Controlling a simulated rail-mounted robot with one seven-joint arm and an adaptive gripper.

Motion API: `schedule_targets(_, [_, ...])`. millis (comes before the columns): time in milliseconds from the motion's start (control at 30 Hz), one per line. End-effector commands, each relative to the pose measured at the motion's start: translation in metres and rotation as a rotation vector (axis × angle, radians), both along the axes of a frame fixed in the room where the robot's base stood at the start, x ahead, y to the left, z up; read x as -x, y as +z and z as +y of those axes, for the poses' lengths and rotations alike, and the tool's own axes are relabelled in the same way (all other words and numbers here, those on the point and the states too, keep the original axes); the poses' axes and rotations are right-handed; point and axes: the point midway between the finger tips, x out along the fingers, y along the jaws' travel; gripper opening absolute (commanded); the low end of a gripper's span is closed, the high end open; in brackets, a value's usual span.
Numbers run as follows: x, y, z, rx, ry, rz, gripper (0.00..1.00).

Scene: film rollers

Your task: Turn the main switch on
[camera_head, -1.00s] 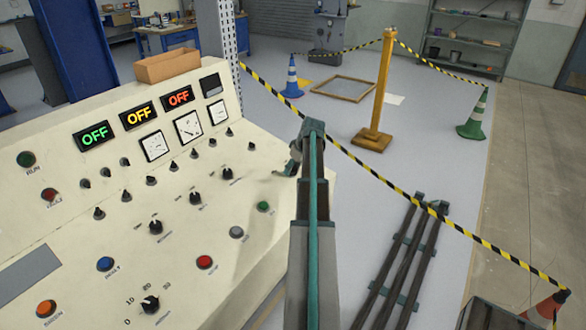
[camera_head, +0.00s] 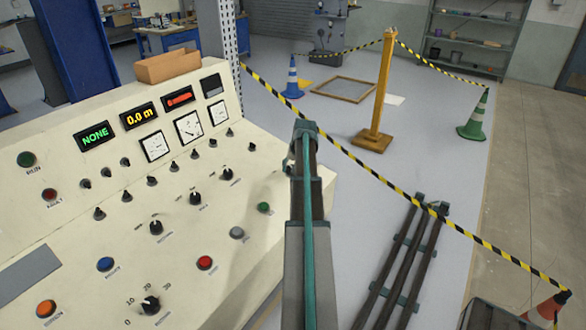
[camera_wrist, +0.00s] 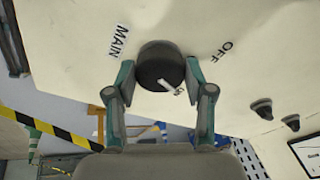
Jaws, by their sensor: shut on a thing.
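The main switch is a round black knob (camera_wrist: 158,62) with a white pointer mark, set on the cream panel (camera_wrist: 70,70). In the wrist view the word MAIN is printed to its left and OFF to its right; the pointer mark slants toward the lower right. My gripper (camera_wrist: 159,73) is shut on the knob, one finger on each side. In the head view my arm hides the knob and nearly all of the gripper. On the console, the left display (camera_head: 95,136) reads NONE in green, the middle display (camera_head: 139,116) reads 0.0 m, and the right display (camera_head: 179,97) shows a red bar.
Several other black knobs, gauges and coloured buttons, such as a red one (camera_head: 205,263), cover the console left of my arm. An orange-brown box (camera_head: 168,67) sits on its top. Striped barrier tape (camera_head: 385,187) and dark rails (camera_head: 400,255) lie to the right.

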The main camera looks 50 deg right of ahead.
Motion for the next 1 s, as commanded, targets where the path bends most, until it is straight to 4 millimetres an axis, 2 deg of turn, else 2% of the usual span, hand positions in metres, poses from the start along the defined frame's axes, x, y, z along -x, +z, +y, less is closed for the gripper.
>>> schedule_targets(400, [-0.0011,0.0009,0.0,-0.051,-0.223,0.002,0.18])
schedule_targets(1000, [-0.0012,0.0008,0.0001,-0.062,-0.265,0.002,0.18])
